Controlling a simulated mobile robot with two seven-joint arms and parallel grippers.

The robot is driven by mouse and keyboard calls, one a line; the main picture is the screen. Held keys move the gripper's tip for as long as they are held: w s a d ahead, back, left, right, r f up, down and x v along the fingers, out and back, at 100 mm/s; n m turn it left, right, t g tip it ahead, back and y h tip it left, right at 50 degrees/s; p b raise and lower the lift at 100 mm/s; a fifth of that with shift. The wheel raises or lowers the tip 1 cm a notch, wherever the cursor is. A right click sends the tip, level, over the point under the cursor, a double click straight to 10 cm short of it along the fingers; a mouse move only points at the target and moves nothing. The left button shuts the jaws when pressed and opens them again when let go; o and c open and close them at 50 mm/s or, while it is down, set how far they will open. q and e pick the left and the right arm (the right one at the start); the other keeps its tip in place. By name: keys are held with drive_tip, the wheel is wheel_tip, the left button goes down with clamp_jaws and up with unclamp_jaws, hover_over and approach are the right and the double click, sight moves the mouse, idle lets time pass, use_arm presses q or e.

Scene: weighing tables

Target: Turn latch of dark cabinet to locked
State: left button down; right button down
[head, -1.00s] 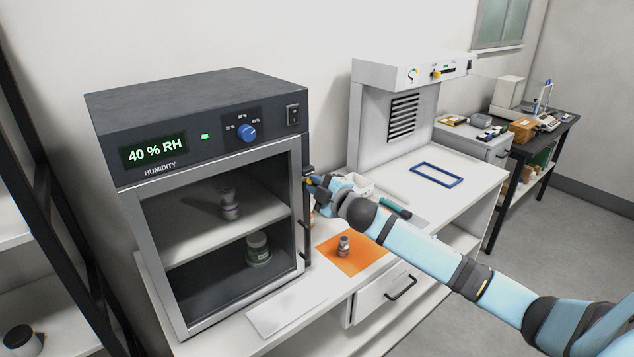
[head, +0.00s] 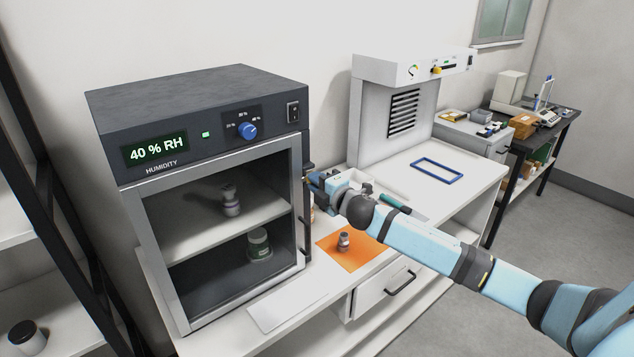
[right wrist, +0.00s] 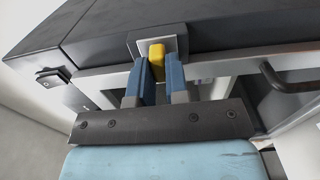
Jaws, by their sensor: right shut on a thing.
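The dark cabinet (head: 200,90) stands at the left with its glass door (head: 222,235) closed or nearly so; its display reads 40 % RH. My right gripper (head: 314,181) is at the upper right edge of the door. In the right wrist view my right gripper (right wrist: 158,80) has its blue fingers shut on the yellow latch (right wrist: 156,56), which sits on a grey plate (right wrist: 177,45) at the cabinet's edge. In the head view the gripper hides the latch. My left gripper is not in view.
The door's dark handle (head: 307,230) is just below my gripper. An orange mat (head: 345,262) with a small jar (head: 344,241) lies on the counter.

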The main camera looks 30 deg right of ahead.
drive_tip(key=c, duration=1.1)
unclamp_jaws()
drive_tip(key=s+b, duration=0.1)
drive_tip(key=s, duration=0.3)
drive_tip(key=s+b, duration=0.1)
drive_tip(key=s, duration=0.4)
drive_tip(key=s+d+b, duration=0.1)
drive_tip(key=s, duration=0.3)
drive_tip(key=shift+s, duration=0.4)
